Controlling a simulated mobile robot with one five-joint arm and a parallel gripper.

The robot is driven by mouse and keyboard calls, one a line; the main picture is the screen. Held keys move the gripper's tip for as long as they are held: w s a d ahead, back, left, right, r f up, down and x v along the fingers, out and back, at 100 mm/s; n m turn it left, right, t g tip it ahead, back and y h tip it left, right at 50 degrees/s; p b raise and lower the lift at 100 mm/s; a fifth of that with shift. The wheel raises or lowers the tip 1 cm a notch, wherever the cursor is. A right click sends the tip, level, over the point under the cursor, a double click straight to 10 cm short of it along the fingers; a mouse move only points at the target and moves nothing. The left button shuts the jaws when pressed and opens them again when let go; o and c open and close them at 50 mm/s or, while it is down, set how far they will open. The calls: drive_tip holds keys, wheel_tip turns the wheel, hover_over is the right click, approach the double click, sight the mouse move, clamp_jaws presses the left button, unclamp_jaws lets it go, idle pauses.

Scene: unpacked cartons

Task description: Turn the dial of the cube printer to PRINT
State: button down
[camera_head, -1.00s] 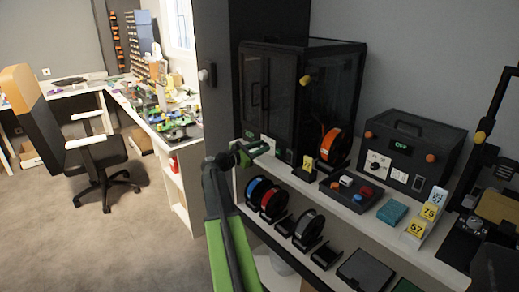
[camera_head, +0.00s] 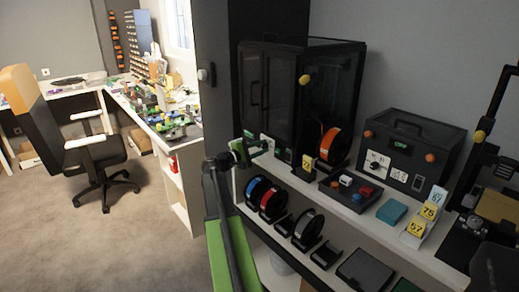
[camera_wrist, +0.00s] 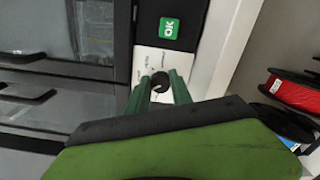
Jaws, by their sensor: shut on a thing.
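The cube printer (camera_head: 285,95) is a black cabinet with dark glass sides on the shelf in the head view. In the wrist view, its white label plate (camera_wrist: 148,62) carries small blurred words around a black dial (camera_wrist: 160,82). A green OK display (camera_wrist: 168,28) sits beside the plate. My gripper (camera_wrist: 161,92) is shut on the dial, its green fingers on either side of it. The fingers hide part of the dial, and I cannot tell which word it points to. In the head view my gripper (camera_head: 258,148) is at the printer's lower front, and the dial is hidden.
A control box (camera_head: 412,150) with orange knobs and its own dial stands to the right. Several spools (camera_head: 271,204) are below.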

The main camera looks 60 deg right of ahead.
drive_tip(key=m, duration=0.7)
drive_tip(key=shift+w, duration=0.25)
drive_tip(key=m, duration=0.3)
drive_tip(key=shift+m, duration=0.4)
drive_tip(key=m, duration=0.3)
drive_tip(key=shift+f+m, duration=0.1)
drive_tip(key=shift+m, duration=0.2)
drive_tip(key=m, duration=0.5)
drive_tip(key=shift+w+f+m, duration=0.1)
drive_tip(key=shift+m, duration=0.2)
drive_tip(key=m, duration=0.5)
drive_tip(key=shift+w, duration=0.1)
